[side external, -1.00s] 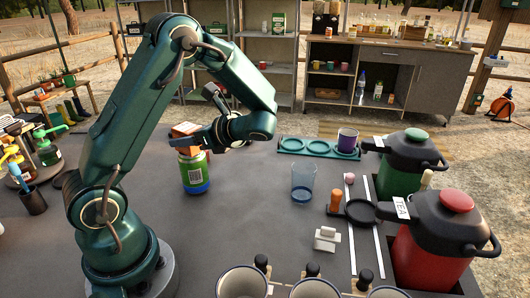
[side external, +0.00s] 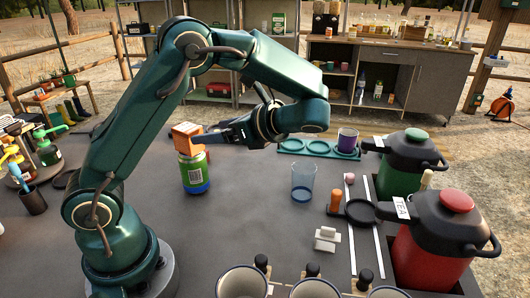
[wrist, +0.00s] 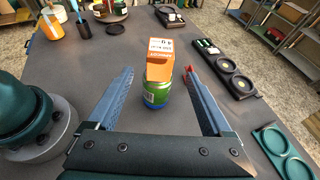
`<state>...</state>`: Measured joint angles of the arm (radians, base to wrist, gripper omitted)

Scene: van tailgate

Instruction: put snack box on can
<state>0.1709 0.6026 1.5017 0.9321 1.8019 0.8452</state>
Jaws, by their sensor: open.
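The orange snack box (side external: 186,134) stands on top of the green can (side external: 194,173) with a blue lower band. The can is upright on the dark table. In the wrist view the snack box (wrist: 160,60) rests on the can (wrist: 156,93), looking turned a little. My gripper (side external: 208,139) is just to the right of the box in the side view. In the wrist view its fingers (wrist: 158,72) are spread wide, with a gap on each side of box and can. The lower part of the can's far side is hidden.
A clear blue-based cup (side external: 303,182) stands right of the can. A teal tray (side external: 318,149) holds a purple cup (side external: 347,140). Red (side external: 440,245) and green (side external: 405,165) jugs stand at the right. The table around the can is clear.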

